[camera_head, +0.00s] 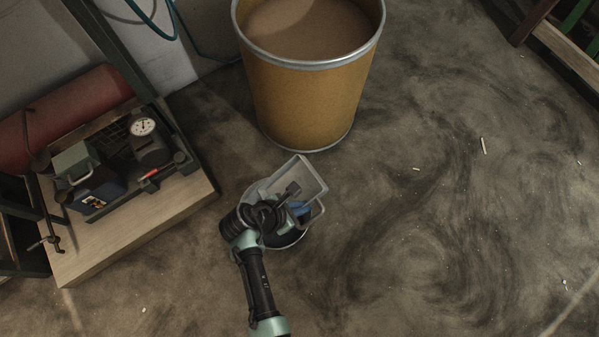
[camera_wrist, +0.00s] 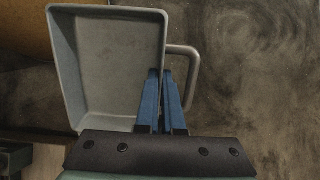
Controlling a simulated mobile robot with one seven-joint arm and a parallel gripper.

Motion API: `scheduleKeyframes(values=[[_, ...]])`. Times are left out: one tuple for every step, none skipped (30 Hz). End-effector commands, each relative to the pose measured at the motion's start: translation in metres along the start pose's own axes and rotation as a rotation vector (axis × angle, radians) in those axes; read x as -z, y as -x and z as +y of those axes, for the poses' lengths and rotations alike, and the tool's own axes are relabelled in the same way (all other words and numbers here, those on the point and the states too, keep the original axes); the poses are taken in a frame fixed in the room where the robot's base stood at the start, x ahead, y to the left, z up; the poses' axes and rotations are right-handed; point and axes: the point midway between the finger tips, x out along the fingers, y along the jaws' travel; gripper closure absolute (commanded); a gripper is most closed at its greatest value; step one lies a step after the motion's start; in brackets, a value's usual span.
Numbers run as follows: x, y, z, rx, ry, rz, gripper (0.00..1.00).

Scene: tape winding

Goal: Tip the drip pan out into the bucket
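The drip pan is a grey rectangular tray with a loop handle. It is in the middle of the head view (camera_head: 308,178) and at the upper left of the wrist view (camera_wrist: 115,60). My gripper (camera_head: 297,207) has its blue fingers close together at the pan's handle-side wall (camera_wrist: 161,75), inside the line of the handle. It appears shut on the pan there. The pan's inside looks bare, with a slightly darker floor.
A large yellow drum (camera_head: 305,100) with brown contents stands just behind the pan. A low wooden platform (camera_head: 130,235) with a gauge and machinery is on the left. A wooden frame (camera_head: 565,42) is at the upper right. The floor to the right is mostly clear.

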Motion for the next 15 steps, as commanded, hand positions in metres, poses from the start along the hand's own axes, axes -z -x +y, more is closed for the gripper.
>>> scheduleKeyframes(values=[[-0.0039,-0.0021,0.0008,-0.001,-0.008,0.045,1.0],[-0.0043,-0.0011,0.0011,-0.002,-0.005,0.067,1.0],[-0.005,0.0002,0.0011,-0.001,-0.001,0.086,1.0],[-0.0046,-0.0001,0.0008,0.0,0.0,0.103,1.0],[-0.0048,-0.0003,0.0009,0.0,0.0,0.119,1.0],[-0.005,-0.0005,0.001,0.0,-0.001,0.14,1.0],[-0.005,-0.0005,0.0012,-0.001,-0.002,0.157,1.0],[-0.0054,-0.0009,0.0014,-0.001,-0.003,0.174,1.0],[-0.0052,-0.002,0.0008,0.001,-0.002,0.202,1.0],[-0.0054,-0.0023,0.001,0.002,-0.002,0.222,1.0],[-0.0051,-0.0025,0.0012,0.001,-0.002,0.242,1.0],[-0.0047,-0.0028,0.0013,0.0,-0.003,0.267,1.0],[-0.005,-0.0037,0.0012,0.001,-0.004,0.29,1.0],[-0.0053,-0.0048,0.0011,0.003,-0.005,0.315,1.0],[-0.0046,-0.0055,0.0012,0.002,-0.004,0.346,1.0]])
